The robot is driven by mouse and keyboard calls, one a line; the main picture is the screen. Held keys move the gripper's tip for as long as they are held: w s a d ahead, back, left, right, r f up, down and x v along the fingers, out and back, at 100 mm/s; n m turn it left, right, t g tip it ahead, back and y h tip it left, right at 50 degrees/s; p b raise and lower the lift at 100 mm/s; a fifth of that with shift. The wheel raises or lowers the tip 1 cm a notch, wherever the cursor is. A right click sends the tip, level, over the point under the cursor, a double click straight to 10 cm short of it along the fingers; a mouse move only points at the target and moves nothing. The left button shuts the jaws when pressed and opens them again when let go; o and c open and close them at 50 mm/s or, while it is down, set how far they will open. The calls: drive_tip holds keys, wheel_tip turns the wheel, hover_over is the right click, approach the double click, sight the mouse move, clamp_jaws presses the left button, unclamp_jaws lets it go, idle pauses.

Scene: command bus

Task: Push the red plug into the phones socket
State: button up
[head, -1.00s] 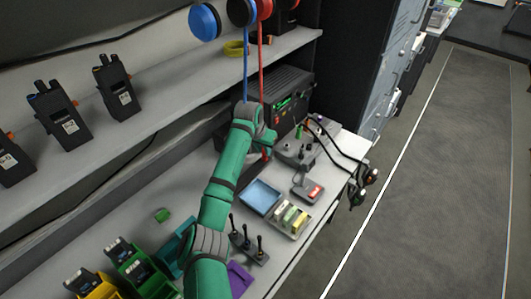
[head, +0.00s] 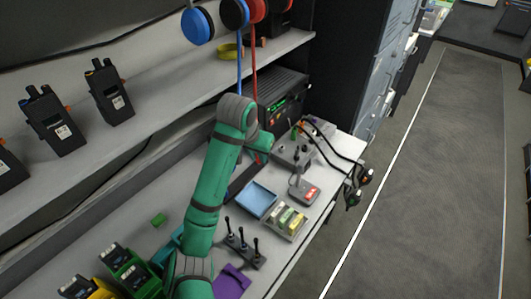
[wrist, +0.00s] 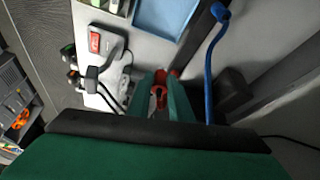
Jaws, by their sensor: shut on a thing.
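The red plug (wrist: 158,97) sits between the two green fingers of my gripper (wrist: 161,82) in the wrist view, and the gripper is shut on it. In the head view my gripper (head: 262,147) is above the bench near the dark radio unit (head: 283,100) with a green display. A red cord (head: 254,75) hangs from the red headphones (head: 252,10) down behind my arm, and the plug is mostly hidden there. I cannot make out the phones socket in either view.
A blue cord (wrist: 211,60) runs close to the right of my gripper in the wrist view. A grey control box (head: 294,150) with black cables, a blue tray (head: 257,200) and a red-labelled device (head: 304,190) stand on the bench. A shelf (head: 170,90) overhangs the back.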

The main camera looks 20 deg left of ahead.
drive_tip(key=shift+s+d, duration=0.15)
drive_tip(key=shift+d, duration=0.4)
